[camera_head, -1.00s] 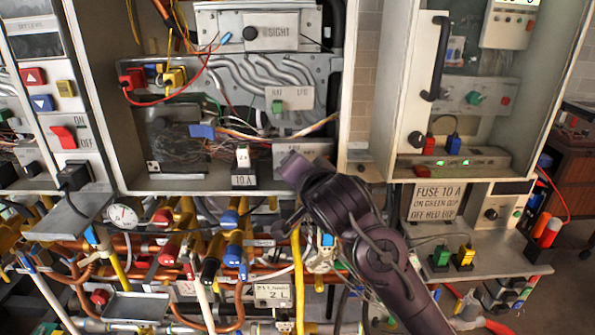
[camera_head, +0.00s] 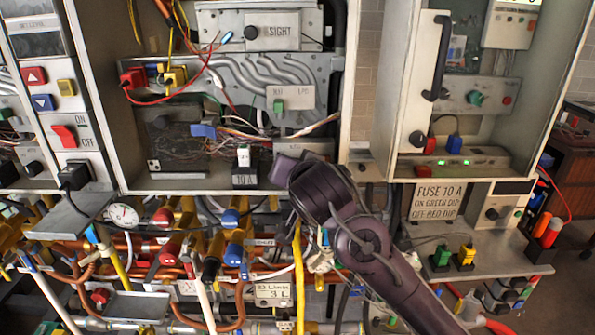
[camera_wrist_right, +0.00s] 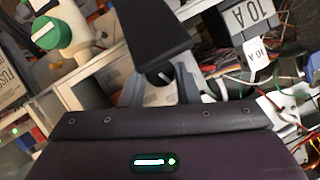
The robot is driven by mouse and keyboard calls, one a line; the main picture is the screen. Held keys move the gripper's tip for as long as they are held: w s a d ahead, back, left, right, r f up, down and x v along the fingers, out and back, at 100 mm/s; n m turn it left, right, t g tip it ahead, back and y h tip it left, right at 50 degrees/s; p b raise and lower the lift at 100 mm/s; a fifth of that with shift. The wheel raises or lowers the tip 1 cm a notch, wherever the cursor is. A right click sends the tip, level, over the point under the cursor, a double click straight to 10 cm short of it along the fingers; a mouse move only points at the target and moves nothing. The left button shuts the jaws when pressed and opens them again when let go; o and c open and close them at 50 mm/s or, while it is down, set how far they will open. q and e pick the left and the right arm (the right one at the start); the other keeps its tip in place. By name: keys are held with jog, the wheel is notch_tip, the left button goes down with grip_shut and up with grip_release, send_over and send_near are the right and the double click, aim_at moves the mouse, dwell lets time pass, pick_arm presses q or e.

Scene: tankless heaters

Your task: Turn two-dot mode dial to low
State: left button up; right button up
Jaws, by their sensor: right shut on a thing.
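My right arm reaches up from the lower right in the head view. Its gripper (camera_head: 283,168) is at the bottom edge of the open central heater cabinet (camera_head: 225,181), in front of a grey panel there. In the right wrist view the gripper (camera_wrist_right: 159,88) has its two grey fingers on either side of a small dark part with a white mark (camera_wrist_right: 160,76), and is shut on it. A larger black body (camera_wrist_right: 155,42) rises behind that part. I cannot make out two dots, a low mark or the dial's setting. My left gripper is not in view.
Pipes and valves (camera_head: 200,245) crowd below the cabinet. A green knob (camera_wrist_right: 48,33) shows in the wrist view. The right cabinet (camera_head: 440,100) stands open.

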jog(key=n+h+b, duration=0.1)
jog(key=n+h, duration=0.1)
jog(key=n, duration=0.1)
jog(key=shift+a+b, duration=0.15)
jog(key=shift+b, duration=0.2)
dwell(0.3)
jog(key=o, duration=1)
jog(key=shift+s+r, duration=0.1)
jog(key=shift+s, duration=0.25)
jog(key=b+v, duration=0.3)
jog(key=v, duration=0.4)
jog(key=shift+a+r, duration=0.1)
